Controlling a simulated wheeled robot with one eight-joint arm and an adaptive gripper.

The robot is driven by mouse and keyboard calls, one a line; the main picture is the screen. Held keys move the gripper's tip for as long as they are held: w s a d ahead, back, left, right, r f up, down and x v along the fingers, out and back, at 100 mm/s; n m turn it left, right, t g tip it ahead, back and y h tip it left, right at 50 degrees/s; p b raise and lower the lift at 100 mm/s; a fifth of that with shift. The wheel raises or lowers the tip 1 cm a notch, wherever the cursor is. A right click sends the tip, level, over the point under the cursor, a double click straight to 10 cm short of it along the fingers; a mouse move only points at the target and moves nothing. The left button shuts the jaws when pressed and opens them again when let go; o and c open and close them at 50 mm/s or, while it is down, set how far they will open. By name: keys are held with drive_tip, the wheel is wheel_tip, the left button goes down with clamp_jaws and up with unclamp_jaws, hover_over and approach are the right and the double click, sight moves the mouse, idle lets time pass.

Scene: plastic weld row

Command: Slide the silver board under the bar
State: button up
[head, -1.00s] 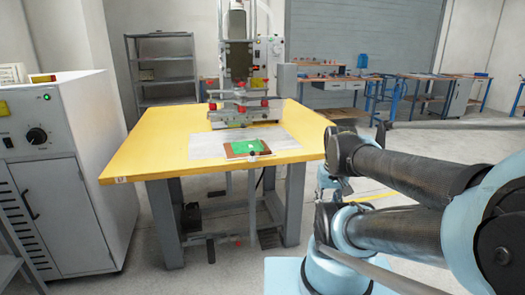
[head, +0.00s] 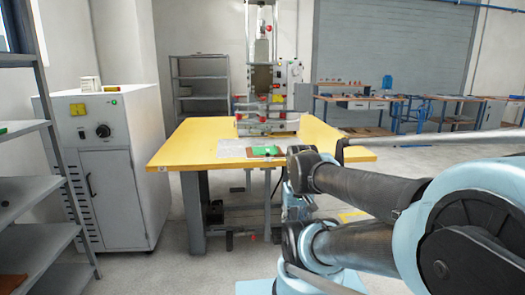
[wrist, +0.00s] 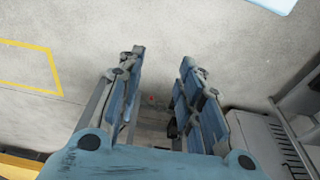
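In the head view the flat silver board (head: 232,152) lies on the yellow table (head: 190,145), in front of the welding press (head: 264,75). A green piece (head: 266,150) with a brown edge lies at its right. The press's horizontal bar (head: 262,104) with red knobs is low over the table, behind the board. My arm covers the right part of the table front. In the wrist view my gripper (wrist: 162,58) is open and empty, its two blue fingers apart over bare floor. The board is not in the wrist view.
A grey control cabinet (head: 104,170) stands left of the table. A grey shelf (head: 38,190) is close at the far left. Workbenches (head: 350,100) stand at the back right. Grey floor (head: 150,265) is free in front of the table.

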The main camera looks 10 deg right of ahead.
drive_tip(key=shift+o, duration=1.4)
drive_tip(key=shift+a, duration=0.1)
drive_tip(key=o, duration=0.5)
drive_tip(key=shift+s+r, duration=0.1)
drive_tip(key=shift+r, duration=0.6)
wheel_tip(320, 180, up, 8)
drive_tip(key=t, duration=0.6)
hover_over(268, 154)
drive_tip(key=s, duration=0.5)
drive_tip(key=shift+x, duration=4.9)
